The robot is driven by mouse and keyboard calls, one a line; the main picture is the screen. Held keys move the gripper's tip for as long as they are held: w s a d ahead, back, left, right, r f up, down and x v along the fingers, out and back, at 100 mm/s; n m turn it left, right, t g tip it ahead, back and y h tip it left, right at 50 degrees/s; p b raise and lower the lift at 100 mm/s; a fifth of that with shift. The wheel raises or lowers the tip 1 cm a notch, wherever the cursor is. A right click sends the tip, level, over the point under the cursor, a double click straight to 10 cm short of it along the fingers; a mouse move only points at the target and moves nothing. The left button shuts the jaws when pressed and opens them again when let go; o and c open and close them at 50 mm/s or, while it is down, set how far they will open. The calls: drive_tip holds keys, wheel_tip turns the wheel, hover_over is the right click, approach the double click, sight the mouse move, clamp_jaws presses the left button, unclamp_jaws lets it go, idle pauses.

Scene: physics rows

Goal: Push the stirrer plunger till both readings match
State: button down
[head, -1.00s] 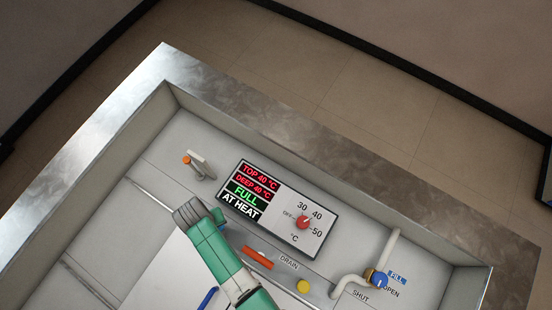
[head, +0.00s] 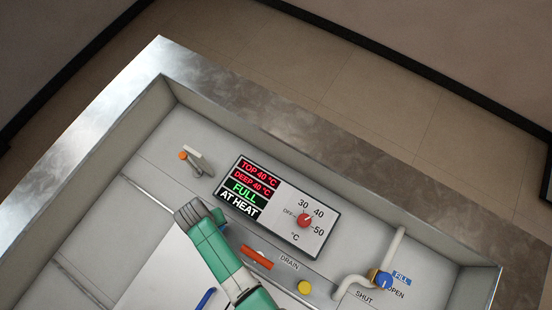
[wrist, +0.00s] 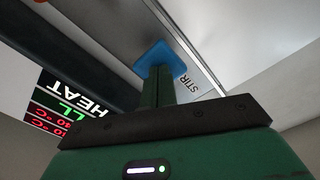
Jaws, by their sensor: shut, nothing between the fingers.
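The display panel (head: 245,188) reads TOP 40 °C and DEEP 40 °C in red, so the two figures are equal. Below them it reads FULL and AT HEAT. In the wrist view a blue square-topped piece (wrist: 160,55), apparently the stirrer plunger, stands beside the label STIR (wrist: 189,83). My gripper (wrist: 157,76) is shut and empty, its green fingertips at the blue piece. They look in contact, but I cannot tell for sure.
A red dial (head: 305,220) points near 40. An orange-red bar (head: 257,257) and a yellow knob (head: 304,287) sit by DRAIN. A blue FILL valve (head: 383,280) joins a pale pipe. An orange-tipped fitting (head: 190,160) stands left of the panel. Walls surround the basin.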

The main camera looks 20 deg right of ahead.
drive_tip(key=shift+r+p, duration=2.75)
drive_tip(key=shift+r, duration=0.2)
wheel_tip(320, 180, up, 5)
drive_tip(key=p, duration=0.5)
